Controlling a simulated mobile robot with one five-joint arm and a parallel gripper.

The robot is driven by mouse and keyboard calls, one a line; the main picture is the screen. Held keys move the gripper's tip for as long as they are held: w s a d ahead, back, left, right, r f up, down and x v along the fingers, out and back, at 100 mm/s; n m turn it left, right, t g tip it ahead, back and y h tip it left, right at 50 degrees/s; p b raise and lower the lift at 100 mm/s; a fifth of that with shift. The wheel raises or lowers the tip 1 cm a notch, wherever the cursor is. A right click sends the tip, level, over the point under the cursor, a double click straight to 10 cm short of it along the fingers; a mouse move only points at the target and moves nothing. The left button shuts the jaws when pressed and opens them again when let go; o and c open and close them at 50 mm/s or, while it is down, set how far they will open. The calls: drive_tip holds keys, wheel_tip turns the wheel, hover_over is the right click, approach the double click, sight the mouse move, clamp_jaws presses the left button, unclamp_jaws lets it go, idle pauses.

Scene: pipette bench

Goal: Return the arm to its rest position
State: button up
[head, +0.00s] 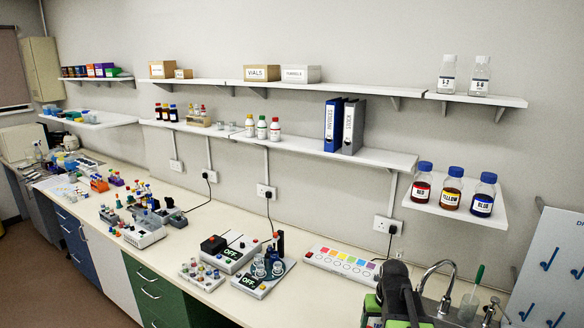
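A dark grey and black shape with green parts, which looks like my arm (397,290), rises from the bottom edge of the head view, right of centre. It stands in front of the bench, left of the tap. No separate fingertips can be made out on it, so whether my gripper is open or shut does not show. Nothing is clearly seen held. The lower part of the arm is cut off by the picture edge.
A curved metal tap (440,268) and a green-handled brush (474,285) are close right of the arm. A strip with coloured squares (342,264) and devices marked OFF (262,278) lie left. The shelf (455,211) above holds red, yellow and blue bottles. A pegboard (550,270) is far right.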

drive_tip(key=s+a+n, duration=0.1)
drive_tip(key=s+a, duration=0.1)
drive_tip(key=a, duration=0.6)
drive_tip(key=s+a+n, duration=0.1)
drive_tip(key=s+a, duration=0.2)
drive_tip(key=a, duration=0.5)
wheel_tip(320, 180, down, 17)
drive_tip(key=s+g+b, duration=0.1)
drive_tip(key=s+b, duration=0.1)
drive_tip(key=b, duration=1.5)
drive_tip(key=shift+d, duration=0.4)
